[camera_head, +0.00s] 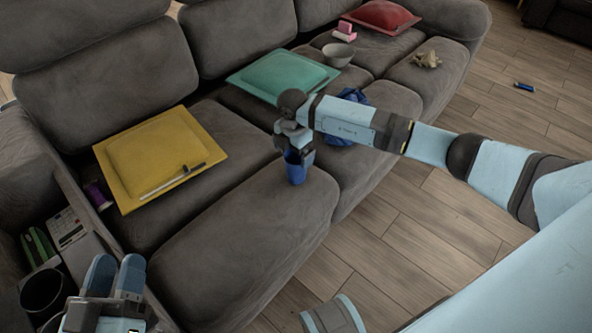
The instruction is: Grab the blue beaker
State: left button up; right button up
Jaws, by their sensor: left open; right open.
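The blue beaker (297,174) stands upright on the front part of the grey sofa seat, near the middle of the view. My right gripper (297,154) reaches in from the right and points down at the beaker's top. Its fingers are open and lie at the beaker's rim, hiding part of it. I cannot tell whether they touch it. My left gripper (117,277) is at the bottom left, open and empty, well away from the beaker.
A yellow cushion (155,150) with a pale stick on it lies left of the beaker. A green cushion (283,75), blue crumpled item (352,96), grey bowl (338,54) and red cushion (381,15) lie farther back. A dark cup (44,290) is near my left gripper.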

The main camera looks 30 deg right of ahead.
aim_at(296, 162)
jog(key=f, duration=0.1)
jog(key=f+b, duration=0.1)
jog(key=f, duration=0.1)
jog(key=f+b, duration=0.1)
jog(key=shift+s+d+f, duration=0.2)
jog(key=shift+d+f, duration=0.15)
jog(key=shift+f, duration=0.05)
pick_arm(q)
notch_tip(296, 162, down, 4)
jog(key=shift+w+d+r+g, duration=0.1)
jog(key=shift+r+g, duration=0.15)
jog(key=shift+g, duration=0.55)
pick_arm(e)
jog(key=c, duration=0.9)
pick_arm(q)
jog(key=shift+r, duration=0.1)
pick_arm(e)
jog(key=shift+r, duration=0.15)
